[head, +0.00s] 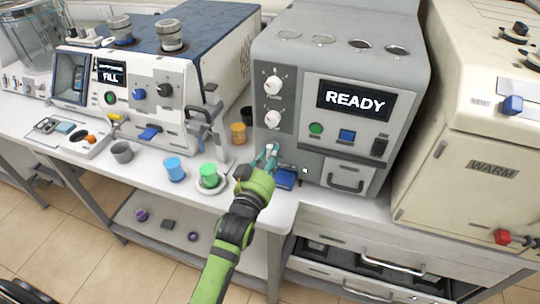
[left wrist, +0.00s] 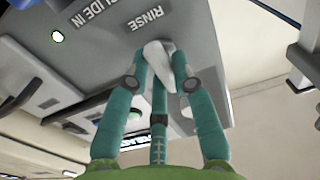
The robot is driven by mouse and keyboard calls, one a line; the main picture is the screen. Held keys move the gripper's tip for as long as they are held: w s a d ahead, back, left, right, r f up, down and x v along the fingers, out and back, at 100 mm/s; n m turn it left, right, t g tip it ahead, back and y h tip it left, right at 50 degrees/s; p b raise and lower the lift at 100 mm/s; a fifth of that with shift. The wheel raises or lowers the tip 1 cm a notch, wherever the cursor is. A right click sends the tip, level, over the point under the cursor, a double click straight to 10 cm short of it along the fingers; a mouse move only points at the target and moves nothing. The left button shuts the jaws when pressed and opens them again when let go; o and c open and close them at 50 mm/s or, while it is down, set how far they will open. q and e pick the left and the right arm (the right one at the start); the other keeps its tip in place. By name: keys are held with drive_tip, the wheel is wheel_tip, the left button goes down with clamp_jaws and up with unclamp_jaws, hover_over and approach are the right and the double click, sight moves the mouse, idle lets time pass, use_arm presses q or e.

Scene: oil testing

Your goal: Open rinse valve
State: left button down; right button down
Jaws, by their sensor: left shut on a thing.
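The rinse valve handle (left wrist: 156,52) is a pale, smooth lever on the front of the grey machine (head: 300,75). It sits just by the printed word RINSE in the left wrist view. My left gripper (head: 267,155) reaches the lower left of the machine's front. In the left wrist view its teal fingers (left wrist: 158,62) are closed around the handle, which hides part of it. I cannot tell from these views how far the valve is turned. My right gripper is in neither view.
The machine's display (head: 354,100) reads READY. A blue block (head: 286,179) is just right of my gripper. A cream cabinet (head: 470,130) marked WARM stands at right.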

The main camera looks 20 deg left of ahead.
use_arm(q)
drive_tip(key=shift+f, duration=0.1)
drive_tip(key=c, duration=1)
unclamp_jaws()
drive_tip(key=shift+c, duration=0.2)
drive_tip(key=shift+s, duration=0.1)
drive_tip(key=s, duration=1.2)
drive_tip(key=shift+a, duration=0.2)
